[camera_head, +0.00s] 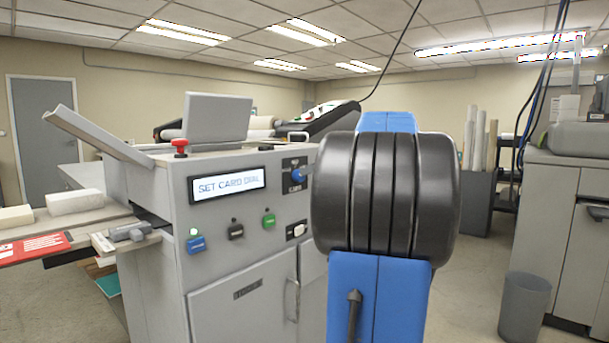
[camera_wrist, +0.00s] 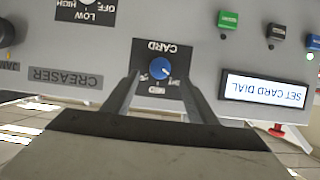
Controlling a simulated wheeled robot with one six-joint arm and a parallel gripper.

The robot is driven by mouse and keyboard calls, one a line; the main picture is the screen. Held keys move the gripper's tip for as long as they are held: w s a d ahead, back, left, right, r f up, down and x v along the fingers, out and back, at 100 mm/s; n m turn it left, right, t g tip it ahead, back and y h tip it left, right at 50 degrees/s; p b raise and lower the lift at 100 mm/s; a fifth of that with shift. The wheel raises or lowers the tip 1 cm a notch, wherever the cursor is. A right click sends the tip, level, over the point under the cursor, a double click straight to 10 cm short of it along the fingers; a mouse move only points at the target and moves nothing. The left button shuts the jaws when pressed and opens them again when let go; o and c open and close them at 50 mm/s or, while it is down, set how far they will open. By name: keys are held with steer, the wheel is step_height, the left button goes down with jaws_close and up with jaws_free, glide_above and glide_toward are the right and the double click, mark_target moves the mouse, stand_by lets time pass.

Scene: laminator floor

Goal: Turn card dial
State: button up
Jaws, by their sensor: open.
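The card dial (camera_wrist: 160,68) is a round blue knob with a white pointer mark, on a black plate labelled CARD. The wrist view shows it upside down, with the pointer toward the picture's lower right. My gripper (camera_wrist: 160,80) is open, one finger on each side of the dial, with gaps to the knob; I cannot tell how deep they reach. In the head view the dial (camera_head: 299,174) sits on the grey machine's front panel, right of the display (camera_head: 228,185) reading SET CARD DIAL. My gripper is hidden behind my arm there.
Blue (camera_head: 196,244), black (camera_head: 235,230) and green (camera_head: 268,219) buttons sit below the display. A red knob (camera_head: 180,147) stands on top of the machine. In the wrist view, another dial plate (camera_wrist: 88,12) marked LOW, HIGH and OFF and a CREASER label (camera_wrist: 65,78) are beside the card dial.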

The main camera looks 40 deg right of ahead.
mark_target(299, 176)
steer(key=shift+x, duration=2.8)
steer(key=c, duration=1.1)
